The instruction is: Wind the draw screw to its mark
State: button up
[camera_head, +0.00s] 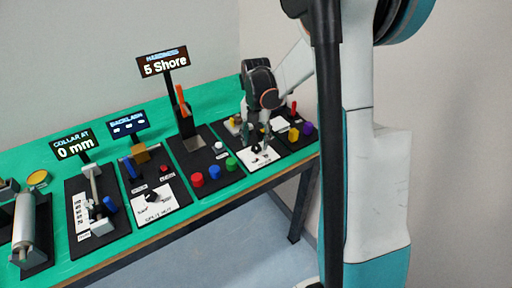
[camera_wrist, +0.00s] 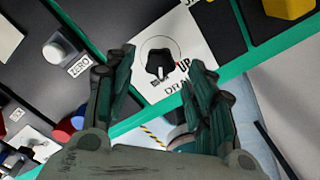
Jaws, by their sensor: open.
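My gripper (camera_head: 262,138) is open and empty above a panel at the right part of the bench. In the wrist view the gripper (camera_wrist: 164,66) has its fingers spread on either side of a black pointer knob (camera_wrist: 160,64). A sign (camera_head: 76,145) reading "COLLAR AT 0 mm" stands over a scaled unit with a blue part (camera_head: 110,204) at the left. No part is clearly labelled draw screw.
A "5 Shore" sign (camera_head: 163,63) stands over the middle panel. Red (camera_head: 198,180), blue (camera_head: 214,172) and green (camera_head: 231,164) buttons line that panel's front. A white "ZERO" button (camera_wrist: 55,52) is left of the knob. The bench's front edge (camera_head: 180,218) is close by.

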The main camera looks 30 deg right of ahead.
aim_at(256, 150)
jog(key=shift+f+b, duration=0.3)
jog(key=shift+f, duration=1)
jog(key=shift+c, duration=0.6)
jog(key=c, duration=0.9)
jog(key=shift+c, duration=0.2)
